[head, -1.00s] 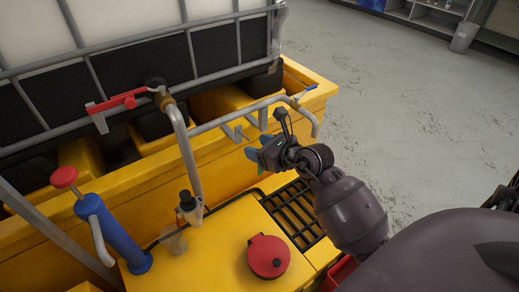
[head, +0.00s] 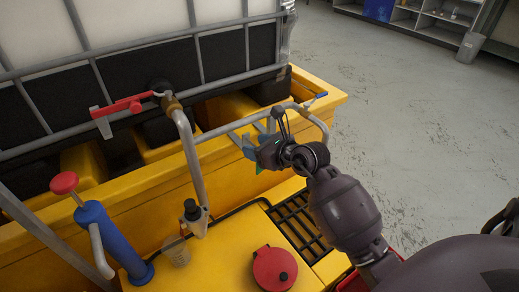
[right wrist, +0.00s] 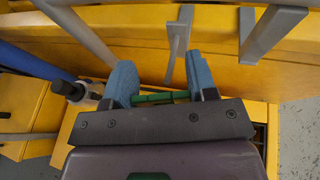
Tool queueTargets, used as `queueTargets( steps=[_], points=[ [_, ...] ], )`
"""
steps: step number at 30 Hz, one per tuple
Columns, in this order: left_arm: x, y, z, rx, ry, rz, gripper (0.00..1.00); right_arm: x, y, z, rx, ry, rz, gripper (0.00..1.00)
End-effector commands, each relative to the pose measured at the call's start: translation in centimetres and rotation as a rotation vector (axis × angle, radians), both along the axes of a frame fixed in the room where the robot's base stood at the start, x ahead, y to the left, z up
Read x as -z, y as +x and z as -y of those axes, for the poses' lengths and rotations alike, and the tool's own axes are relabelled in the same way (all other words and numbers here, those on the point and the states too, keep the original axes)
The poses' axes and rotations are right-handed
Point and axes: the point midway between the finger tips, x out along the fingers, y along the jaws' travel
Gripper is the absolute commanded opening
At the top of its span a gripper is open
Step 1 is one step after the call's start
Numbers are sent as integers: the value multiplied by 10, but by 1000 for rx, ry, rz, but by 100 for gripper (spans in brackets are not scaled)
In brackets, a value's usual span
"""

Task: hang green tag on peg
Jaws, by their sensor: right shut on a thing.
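My right gripper (head: 252,151) is shut on the green tag (right wrist: 160,98), which shows as a thin green strip between the two blue fingers in the right wrist view. In the head view only a small green bit (head: 259,170) shows below the gripper. In the head view the fingertips overlap the pegs (head: 235,139), so contact cannot be told. My left gripper is not in view.
A yellow containment tray (head: 105,215) holds a caged white tank (head: 130,20). A red-handled valve (head: 128,104), bent pipe (head: 190,150), blue hand pump (head: 112,238), clear cup (head: 176,251) and red cap (head: 274,268) stand nearby. A black grate (head: 300,222) lies below the gripper.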

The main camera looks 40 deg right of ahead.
Motion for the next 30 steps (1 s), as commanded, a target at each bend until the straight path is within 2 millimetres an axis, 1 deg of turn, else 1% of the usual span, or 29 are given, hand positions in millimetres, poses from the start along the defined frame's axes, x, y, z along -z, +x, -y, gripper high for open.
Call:
queueTargets(
  steps=[8, 20, 30],
  points=[
    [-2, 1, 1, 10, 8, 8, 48, 3, 14, 1, 0, -1, -3, 30],
    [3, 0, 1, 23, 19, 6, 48, 4, 33, 2, 0, 1, -1, 30],
    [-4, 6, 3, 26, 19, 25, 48, 7, 45, 3, 0, 0, 0, 30]
  ],
)
